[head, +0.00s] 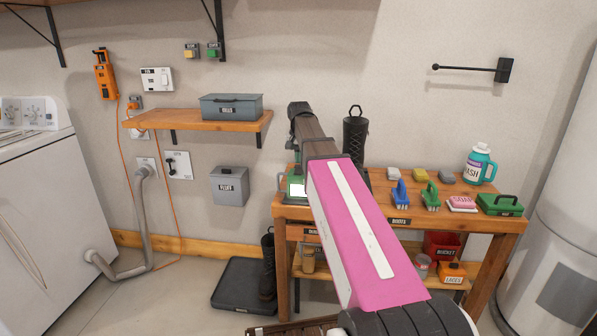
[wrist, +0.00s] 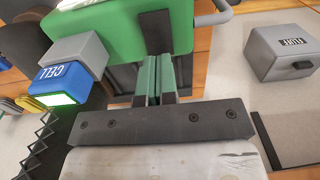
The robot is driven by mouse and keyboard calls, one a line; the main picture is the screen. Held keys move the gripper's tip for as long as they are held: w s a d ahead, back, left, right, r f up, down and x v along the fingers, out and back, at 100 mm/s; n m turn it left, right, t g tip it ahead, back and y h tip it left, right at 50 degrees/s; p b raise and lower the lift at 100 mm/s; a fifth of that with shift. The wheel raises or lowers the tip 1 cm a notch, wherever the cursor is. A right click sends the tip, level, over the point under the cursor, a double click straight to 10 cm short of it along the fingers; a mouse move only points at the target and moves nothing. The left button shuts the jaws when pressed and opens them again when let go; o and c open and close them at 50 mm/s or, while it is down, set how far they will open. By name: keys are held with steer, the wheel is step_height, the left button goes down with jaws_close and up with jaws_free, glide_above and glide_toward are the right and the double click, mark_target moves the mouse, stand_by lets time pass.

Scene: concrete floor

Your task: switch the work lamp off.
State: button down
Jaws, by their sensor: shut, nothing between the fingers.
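A green-bodied device with a bright white lit face, which appears to be the work lamp (head: 297,187), stands at the left end of the wooden bench, partly hidden by my arm. In the wrist view its green body (wrist: 110,32) fills the top, with a grey handle at the right. A dark part (wrist: 155,32) on the body lies just beyond my gripper (wrist: 160,60). My gripper is shut and empty, its fingertips close to that dark part; I cannot tell whether they touch. A blue block marked CELL (wrist: 65,82) with a glowing green edge sits beside the body.
The wooden bench (head: 398,220) carries brushes, a teal jug (head: 480,165) and a green box (head: 500,205) to the right. A grey box (head: 230,186) hangs on the wall at left; it also shows in the wrist view (wrist: 285,50). A wall shelf (head: 200,122) is above.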

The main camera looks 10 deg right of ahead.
mark_target(299, 168)
steer(key=shift+f, duration=1.3)
stand_by(0.8)
steer(key=shift+r, duration=3.55)
steer(key=shift+s, duration=0.1)
